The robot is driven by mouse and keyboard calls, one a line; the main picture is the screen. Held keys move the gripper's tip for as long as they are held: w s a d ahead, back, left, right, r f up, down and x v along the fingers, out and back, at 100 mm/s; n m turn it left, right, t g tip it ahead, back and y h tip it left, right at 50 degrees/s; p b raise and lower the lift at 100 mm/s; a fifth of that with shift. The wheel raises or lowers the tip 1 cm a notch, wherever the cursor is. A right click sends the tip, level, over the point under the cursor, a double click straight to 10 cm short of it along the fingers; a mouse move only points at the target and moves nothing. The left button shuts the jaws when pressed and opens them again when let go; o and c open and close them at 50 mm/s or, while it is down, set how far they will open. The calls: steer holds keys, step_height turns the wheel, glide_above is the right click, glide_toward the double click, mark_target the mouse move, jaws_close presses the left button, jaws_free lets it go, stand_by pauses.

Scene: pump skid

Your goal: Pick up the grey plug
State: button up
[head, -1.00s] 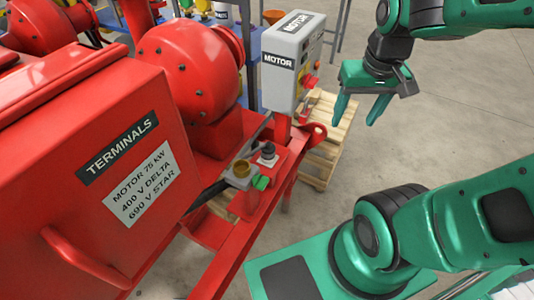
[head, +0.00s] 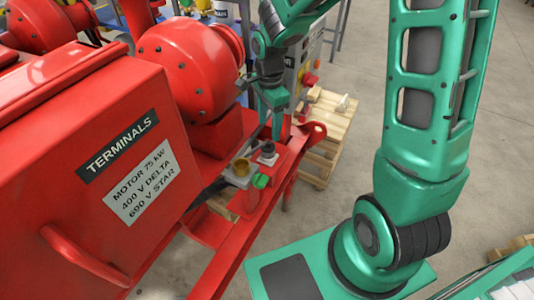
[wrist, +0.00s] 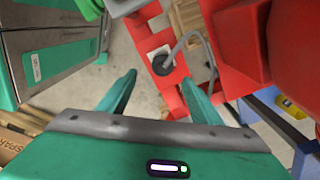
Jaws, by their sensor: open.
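The grey plug (head: 267,150) is a small dark grey round piece on a light square base on the red skid rail. In the wrist view the plug (wrist: 163,67) shows between and a little beyond my fingertips, with a grey cable curving beside it. My gripper (head: 272,132) is open and empty, pointing down just above the plug in the head view. In the wrist view both fingers of my gripper (wrist: 160,77) stand apart, one on each side of the plug, and do not appear to touch it.
The grey motor box (head: 296,67) stands right behind my gripper. The red pump housing (head: 188,72) is to the left. A wooden pallet (head: 328,140) lies to the right.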

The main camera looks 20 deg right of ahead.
mark_target(268, 145)
step_height(268, 145, down, 5)
steer(key=shift+f, duration=0.1)
steer(key=shift+w+f, duration=0.2)
steer(key=shift+f, duration=1.2)
steer(key=shift+w+f, duration=0.15)
steer(key=shift+f, duration=1.2)
steer(key=c, duration=1.3)
